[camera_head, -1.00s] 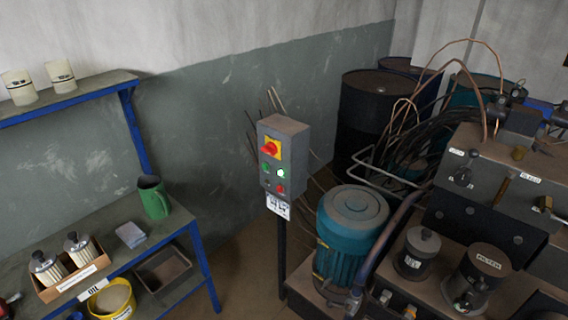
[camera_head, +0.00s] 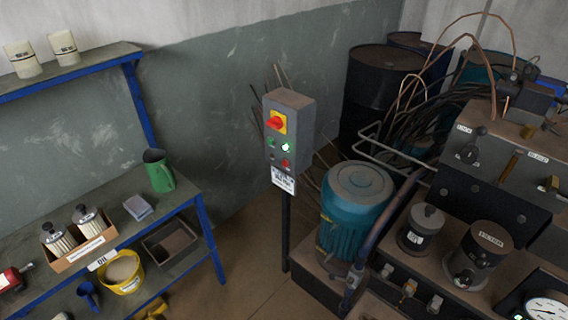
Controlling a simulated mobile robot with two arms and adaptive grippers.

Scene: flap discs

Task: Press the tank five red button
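A grey control box (camera_head: 297,112) stands on a dark post in the middle of the head view. Neither of my grippers shows in this view, and nothing touches the box.
A teal motor (camera_head: 355,205) and a machine with black cylinders (camera_head: 478,255) stand right of the post. Dark drums (camera_head: 375,95) stand behind. A blue-framed bench (camera_head: 205,215) with a green jug (camera_head: 158,172) is at left. Bare floor (camera_head: 250,270) shows between.

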